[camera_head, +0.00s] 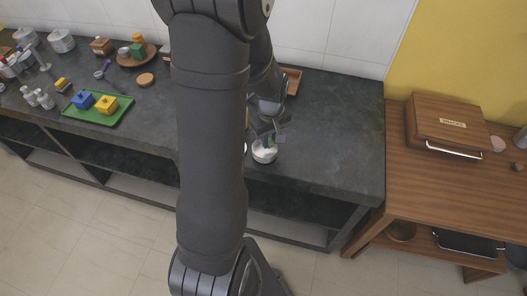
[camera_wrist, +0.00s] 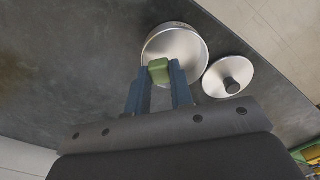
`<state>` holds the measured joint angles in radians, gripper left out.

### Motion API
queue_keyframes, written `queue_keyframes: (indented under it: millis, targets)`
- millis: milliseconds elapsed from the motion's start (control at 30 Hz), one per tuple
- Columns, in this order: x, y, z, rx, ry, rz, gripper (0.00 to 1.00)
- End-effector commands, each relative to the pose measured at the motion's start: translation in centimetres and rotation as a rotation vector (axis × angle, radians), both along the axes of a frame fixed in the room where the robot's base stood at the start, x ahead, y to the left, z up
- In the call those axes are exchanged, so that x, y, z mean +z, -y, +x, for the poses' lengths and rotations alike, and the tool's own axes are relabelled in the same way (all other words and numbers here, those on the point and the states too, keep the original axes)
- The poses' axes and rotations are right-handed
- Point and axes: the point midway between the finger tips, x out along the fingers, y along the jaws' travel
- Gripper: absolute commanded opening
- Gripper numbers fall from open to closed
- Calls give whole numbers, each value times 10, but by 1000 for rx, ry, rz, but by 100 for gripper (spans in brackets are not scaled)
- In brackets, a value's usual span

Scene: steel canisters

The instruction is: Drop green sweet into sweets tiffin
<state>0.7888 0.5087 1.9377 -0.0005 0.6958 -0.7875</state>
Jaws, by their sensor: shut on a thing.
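The green sweet (camera_wrist: 159,71) is a small green block held between the blue fingers of my gripper (camera_wrist: 159,78) in the wrist view. The open steel tiffin (camera_wrist: 189,42) is a round, shallow canister whose visible inside looks empty. The held sweet overlaps the near part of the tiffin's opening in the wrist view; its height above it is hard to judge. A steel lid (camera_wrist: 216,78) with a dark knob lies beside the tiffin. In the head view my gripper (camera_head: 266,137) is at the tiffin (camera_head: 265,155), partly hidden by my arm.
A green tray (camera_head: 98,121) with a blue and a yellow block-like container sits on the left of the dark counter (camera_head: 335,125). A round wooden board (camera_head: 150,53) with small items is farther back. A wooden box (camera_head: 449,125) stands on the table at right.

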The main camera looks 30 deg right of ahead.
Motion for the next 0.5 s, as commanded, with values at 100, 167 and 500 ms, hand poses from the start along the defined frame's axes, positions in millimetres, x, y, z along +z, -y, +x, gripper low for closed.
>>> queue_keyframes:
  millis: [100, 167, 500]
  targets:
    - [0, 0, 0, 0, 0, 0, 0]
    - [0, 0, 0, 0, 0, 0, 0]
    - [0, 0, 0, 0, 0, 0, 46]
